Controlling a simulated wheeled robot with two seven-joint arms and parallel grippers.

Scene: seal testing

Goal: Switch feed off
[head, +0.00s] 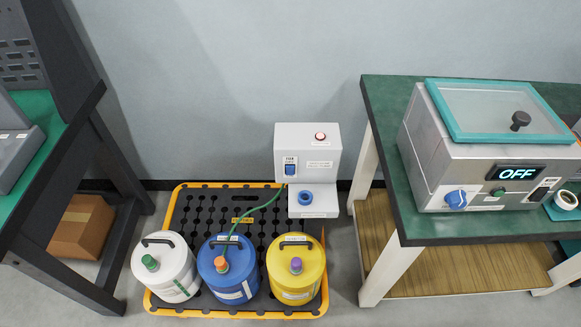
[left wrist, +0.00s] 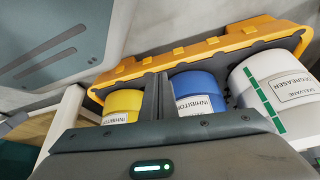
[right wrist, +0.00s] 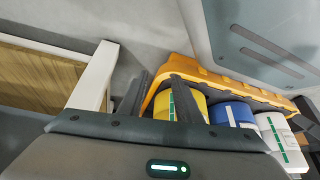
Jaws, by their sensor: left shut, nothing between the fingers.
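The pale grey feed unit (head: 307,145) stands against the wall behind the drums. It has a blue switch (head: 290,169) under a small label on its front, and a red-ringed round light or button (head: 320,136) on top. A blue round fitting (head: 305,198) sits on its lower part. A green hose (head: 262,207) runs from the unit to the blue drum (head: 228,267). My left gripper (left wrist: 158,98) is shut and empty in the left wrist view. My right gripper (right wrist: 160,95) has its fingers apart, with nothing between them. Neither gripper shows in the head view, apart from the unit.
A white drum (head: 165,268) and a yellow drum (head: 296,270) flank the blue one on a yellow-edged black pallet (head: 180,212). At right, a green-topped table (head: 385,110) bears a metal box (head: 470,165) whose display reads OFF. A dark bench (head: 70,140) stands at left.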

